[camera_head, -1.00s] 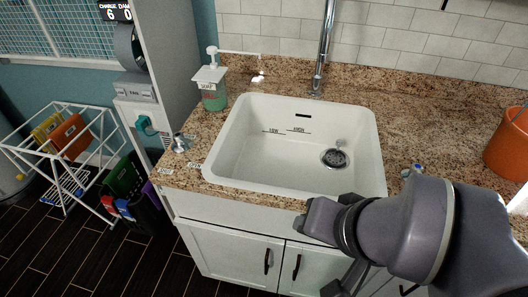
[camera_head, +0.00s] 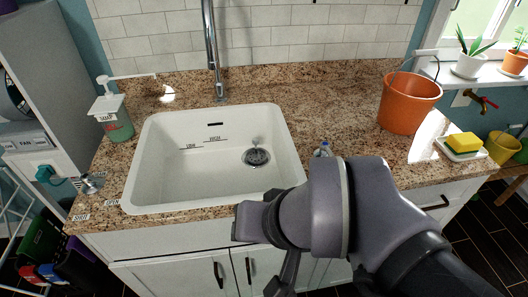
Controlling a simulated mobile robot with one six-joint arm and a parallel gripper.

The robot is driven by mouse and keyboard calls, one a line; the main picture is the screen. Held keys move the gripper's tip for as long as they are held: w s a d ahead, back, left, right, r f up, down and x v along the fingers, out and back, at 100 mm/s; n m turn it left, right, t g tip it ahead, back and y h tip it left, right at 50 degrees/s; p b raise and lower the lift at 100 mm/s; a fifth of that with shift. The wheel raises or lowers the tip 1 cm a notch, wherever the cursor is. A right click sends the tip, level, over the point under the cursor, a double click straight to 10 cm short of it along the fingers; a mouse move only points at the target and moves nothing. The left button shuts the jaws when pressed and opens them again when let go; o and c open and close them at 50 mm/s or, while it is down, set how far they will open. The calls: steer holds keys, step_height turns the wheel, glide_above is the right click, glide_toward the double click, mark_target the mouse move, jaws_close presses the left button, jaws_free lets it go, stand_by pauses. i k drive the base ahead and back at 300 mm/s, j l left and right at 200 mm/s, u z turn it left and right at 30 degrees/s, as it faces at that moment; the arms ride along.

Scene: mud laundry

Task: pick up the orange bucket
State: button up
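The orange bucket (camera_head: 408,104) stands upright on the granite counter (camera_head: 322,98), at its right part near the back wall. Its thin handle is raised above the rim. My grey arm (camera_head: 335,207) reaches in from the lower right, in front of the counter and well short of the bucket. My gripper (camera_head: 283,276) seems to be at the lower end of the arm, below the counter's front edge. Its fingers are mostly hidden behind the arm, so their opening does not show.
A white sink (camera_head: 214,160) fills the counter's left half. A soap dispenser (camera_head: 114,118) stands left of it. A yellow sponge (camera_head: 463,143) sits in a dish right of the bucket. Potted plants (camera_head: 468,62) stand on the windowsill.

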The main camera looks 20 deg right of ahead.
mark_target(408, 98)
steer(key=z, duration=1.65)
